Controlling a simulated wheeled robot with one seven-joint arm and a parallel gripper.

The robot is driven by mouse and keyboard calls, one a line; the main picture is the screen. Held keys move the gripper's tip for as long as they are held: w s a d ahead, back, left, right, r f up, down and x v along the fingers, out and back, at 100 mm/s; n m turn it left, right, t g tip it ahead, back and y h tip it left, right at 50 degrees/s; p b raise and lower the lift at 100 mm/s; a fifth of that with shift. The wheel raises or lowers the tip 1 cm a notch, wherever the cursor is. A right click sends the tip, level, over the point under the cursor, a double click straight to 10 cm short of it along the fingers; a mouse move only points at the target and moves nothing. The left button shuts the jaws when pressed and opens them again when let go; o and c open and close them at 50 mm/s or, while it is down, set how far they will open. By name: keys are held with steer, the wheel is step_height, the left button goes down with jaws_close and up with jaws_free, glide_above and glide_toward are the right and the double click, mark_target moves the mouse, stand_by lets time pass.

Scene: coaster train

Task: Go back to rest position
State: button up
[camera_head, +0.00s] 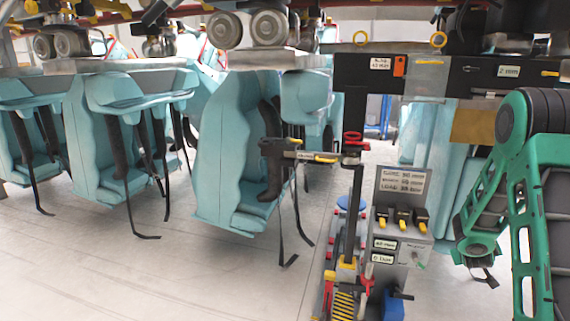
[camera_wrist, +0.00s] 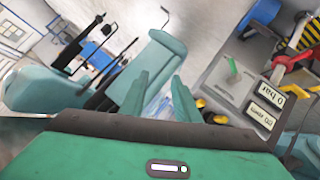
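My green arm comes in at the right of the head view, bent down from its elbow. My gripper (camera_head: 484,277) is at its low end, small and dark, to the right of the grey control box (camera_head: 402,240). I cannot make out its fingers clearly, nor see anything held there. In the wrist view my green wrist housing fills the bottom. The control box also shows there (camera_wrist: 245,85), with its labels and a green lever (camera_wrist: 232,68), apart from the housing.
Light blue train seats (camera_head: 235,160) with black straps hang at left and middle. A dark post (camera_head: 352,200) stands left of the box. A dark beam (camera_head: 470,75) crosses above. A yellow-striped floor unit (camera_head: 343,303) stands low in the middle. The floor (camera_head: 130,280) at lower left is clear.

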steer(key=s+a+r+m+g+y, duration=0.15)
steer(key=s+a+r, duration=0.3)
steer(key=s, duration=0.45)
steer(key=s+a+r+m+g+y, duration=0.1)
steer(key=s+a+r+m+g, duration=0.15)
steer(key=s+r, duration=0.5)
steer(key=s+a+r+g+y, duration=0.1)
steer(key=s+a+y, duration=0.1)
steer(key=s+a, duration=0.3)
steer(key=s+a+r+g+y, duration=0.1)
steer(key=s+a, duration=0.4)
steer(key=s, duration=0.7)
steer(key=s+a+r+m+g+y, duration=0.1)
steer(key=s+a+g+y, duration=0.1)
steer(key=s+a, duration=0.3)
steer(key=s, duration=0.4)
steer(key=shift+a+g+y, duration=0.3)
steer(key=shift+a+y, duration=0.05)
steer(key=shift+a, duration=0.05)
steer(key=shift+w+f, duration=0.2)
steer(key=shift+w, duration=0.45)
